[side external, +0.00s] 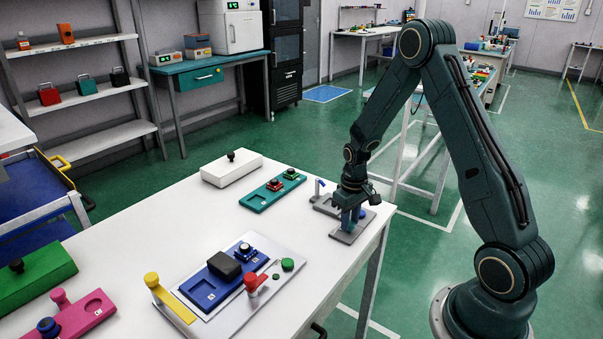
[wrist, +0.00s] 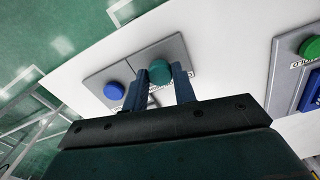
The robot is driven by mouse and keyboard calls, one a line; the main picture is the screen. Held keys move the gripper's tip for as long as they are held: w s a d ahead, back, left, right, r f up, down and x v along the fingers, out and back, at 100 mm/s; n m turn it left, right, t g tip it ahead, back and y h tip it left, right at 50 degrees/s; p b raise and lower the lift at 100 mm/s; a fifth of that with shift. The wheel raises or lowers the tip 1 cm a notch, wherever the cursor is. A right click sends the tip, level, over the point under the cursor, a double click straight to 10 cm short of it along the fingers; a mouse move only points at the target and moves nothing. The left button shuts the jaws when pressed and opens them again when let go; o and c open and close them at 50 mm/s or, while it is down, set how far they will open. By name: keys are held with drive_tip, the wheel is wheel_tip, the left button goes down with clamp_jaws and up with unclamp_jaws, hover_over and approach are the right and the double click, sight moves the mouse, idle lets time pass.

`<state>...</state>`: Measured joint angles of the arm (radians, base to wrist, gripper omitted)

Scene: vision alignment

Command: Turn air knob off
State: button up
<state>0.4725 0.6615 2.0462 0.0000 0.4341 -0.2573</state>
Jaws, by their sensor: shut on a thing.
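A grey panel (wrist: 178,47) at the table edge carries a round teal knob (wrist: 159,73) and a round blue knob (wrist: 114,91). My gripper (wrist: 162,70) has its two fingers on either side of the teal knob and is shut on it. The blue knob is apart, just left of the left finger in the wrist view. In the side view my gripper (side external: 347,226) points down at the grey panel (side external: 342,237) near the table's right edge and hides the teal knob there. I cannot read a label for the teal knob.
A teal tray (side external: 258,201) with small parts and a white block (side external: 231,168) lie left of my gripper. A grey board (side external: 215,329) with a blue fixture (side external: 205,291), red knob (side external: 251,282) and yellow lever (side external: 152,280) lies nearer the front. Clear white tabletop lies between them.

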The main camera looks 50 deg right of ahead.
drive_tip(key=shift+n, duration=2.1)
drive_tip(key=o, duration=1)
drive_tip(key=shift+r, duration=0.1)
wheel_tip(320, 180, up, 14)
drive_tip(key=shift+a, duration=0.1)
